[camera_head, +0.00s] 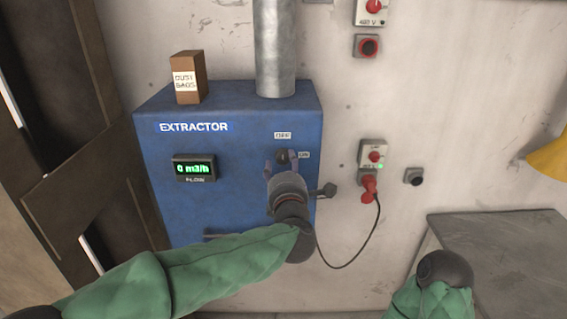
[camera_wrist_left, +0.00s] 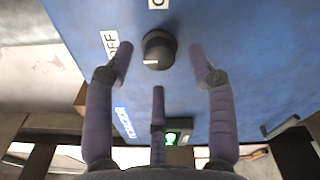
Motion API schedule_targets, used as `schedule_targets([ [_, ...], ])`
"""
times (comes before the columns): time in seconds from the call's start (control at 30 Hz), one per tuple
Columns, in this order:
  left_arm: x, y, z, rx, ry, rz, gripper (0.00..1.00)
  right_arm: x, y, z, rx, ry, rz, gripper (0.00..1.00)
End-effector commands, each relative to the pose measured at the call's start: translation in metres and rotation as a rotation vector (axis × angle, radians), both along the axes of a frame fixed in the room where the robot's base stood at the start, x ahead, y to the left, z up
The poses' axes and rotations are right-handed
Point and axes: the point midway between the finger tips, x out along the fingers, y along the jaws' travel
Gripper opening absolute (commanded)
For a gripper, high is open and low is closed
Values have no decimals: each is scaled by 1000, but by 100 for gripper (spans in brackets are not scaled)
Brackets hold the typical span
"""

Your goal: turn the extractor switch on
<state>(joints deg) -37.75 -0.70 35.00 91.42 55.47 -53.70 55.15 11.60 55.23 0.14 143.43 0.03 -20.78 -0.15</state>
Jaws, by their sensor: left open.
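The extractor is a blue cabinet (camera_head: 240,215) against the wall, with an EXTRACTOR label and a flow display (camera_head: 194,168) reading 0 m3/h. Its switch is a dark round knob (camera_head: 283,156), with an OFF label above and an ON label to its right. In the left wrist view the knob (camera_wrist_left: 159,48) shows a small white mark; which label it points to is unclear. My left gripper (camera_head: 280,164) is open in front of the knob. In the wrist view its purple fingers (camera_wrist_left: 160,80) are spread around the knob's near side, apparently apart from it. My right gripper is hidden.
A box of dust bags (camera_head: 188,77) and a grey duct (camera_head: 274,50) stand on the cabinet. A red plug (camera_head: 369,188) with a hanging black cable sits in a wall socket (camera_head: 373,154) to the right. A grey surface (camera_head: 505,250) is at lower right.

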Motion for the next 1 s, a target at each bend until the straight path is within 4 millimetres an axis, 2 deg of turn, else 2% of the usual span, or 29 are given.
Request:
schedule_targets([
  [0.2, 22, 1, -1, 1, 1, 0, 56, 0, 0, -1, 0, 0, 0, 46],
  [0.57, 26, 2, 0, 1, 1, -1, 56, 0, 0, -1, 0, 0, 0, 46],
  [0.77, 26, 2, 0, 1, 1, 0, 3, 0, 0, -1, 0, 0, 0, 46],
  [1.0, 26, 2, 0, 4, 1, 1, 2, 0, 0, -1, 0, 0, 0, 46],
])
